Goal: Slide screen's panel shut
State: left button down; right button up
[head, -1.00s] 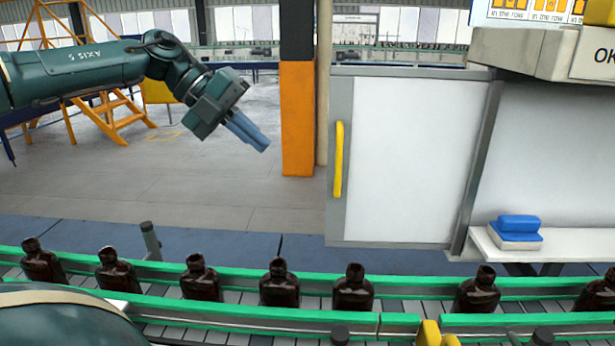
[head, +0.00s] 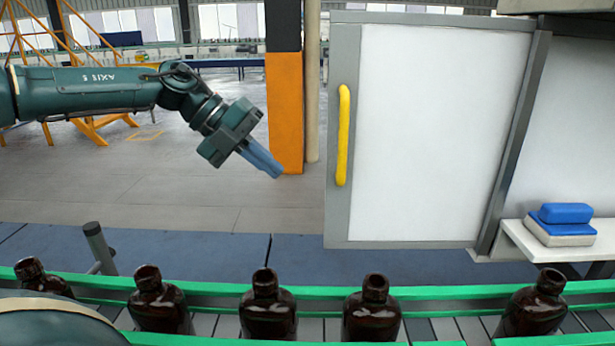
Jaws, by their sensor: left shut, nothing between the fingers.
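The screen's panel (head: 435,140) is a pale sheet in a grey frame, standing upright beyond the conveyor at the right of the head view. A yellow vertical handle (head: 343,135) is on its left edge. The fixed part of the screen (head: 575,130) shows to the right of a dark upright. My left gripper (head: 278,172) is shut and empty, angled down to the right. In the picture it is left of the handle, apart from it. My right gripper is not in view.
Amber bottles (head: 268,305) stand on a conveyor with green rails (head: 420,292) across the front. An orange-and-black column (head: 284,110) stands behind my left gripper. A blue block (head: 565,213) rests on a white shelf (head: 520,243) at right.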

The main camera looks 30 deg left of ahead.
pick_arm(q)
jog(key=w+d+f, duration=0.2)
jog(key=w+d, duration=0.1)
jog(key=d, duration=0.2)
jog(key=shift+w+d+f+p, duration=0.3)
jog(key=shift+w+d+p, duration=0.05)
jog(key=shift+p, duration=0.05)
